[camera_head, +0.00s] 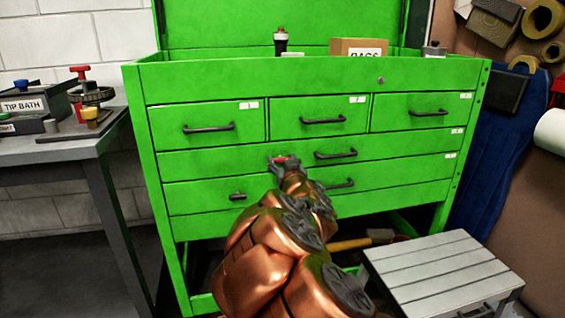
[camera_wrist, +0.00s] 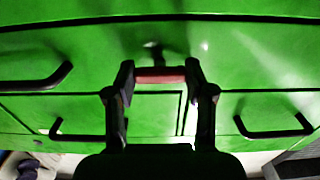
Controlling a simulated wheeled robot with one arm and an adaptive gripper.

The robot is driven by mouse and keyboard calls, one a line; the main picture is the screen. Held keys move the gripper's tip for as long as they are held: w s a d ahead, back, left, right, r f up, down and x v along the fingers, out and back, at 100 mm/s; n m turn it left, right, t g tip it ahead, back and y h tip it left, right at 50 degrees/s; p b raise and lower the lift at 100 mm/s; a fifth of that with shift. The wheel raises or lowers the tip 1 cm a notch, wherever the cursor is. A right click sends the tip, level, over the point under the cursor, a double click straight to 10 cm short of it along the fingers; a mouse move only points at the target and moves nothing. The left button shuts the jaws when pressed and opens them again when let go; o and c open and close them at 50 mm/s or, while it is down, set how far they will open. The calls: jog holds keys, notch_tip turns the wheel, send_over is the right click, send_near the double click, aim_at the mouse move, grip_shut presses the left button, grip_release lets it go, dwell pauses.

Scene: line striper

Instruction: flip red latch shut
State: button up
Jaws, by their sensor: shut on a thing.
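The red latch (camera_wrist: 160,76) shows in the wrist view as a short red bar in front of the green drawer face. My gripper (camera_wrist: 160,80) has a dark fingertip against each end of the bar and is shut on it. A small dark post or shadow stands just above the bar. In the head view my copper arm reaches to the chest, and my gripper (camera_head: 283,163) is at the middle of the wide drawer fronts. Only a bit of the red latch (camera_head: 285,158) shows there between the fingers. Whether the latch is fully flipped cannot be told.
The green tool chest (camera_head: 320,70) has several drawers with dark handles beside my gripper. A grey bench (camera_head: 60,150) stands left, a grey slatted stool (camera_head: 445,270) at lower right. A cardboard box (camera_head: 358,47) and small bottles stand on the chest. A hammer (camera_head: 360,242) lies below the drawers.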

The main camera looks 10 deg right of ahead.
jog(key=o, duration=1.2)
jog(key=shift+c, duration=0.2)
jog(key=s, duration=0.7)
jog(key=shift+s, duration=0.25)
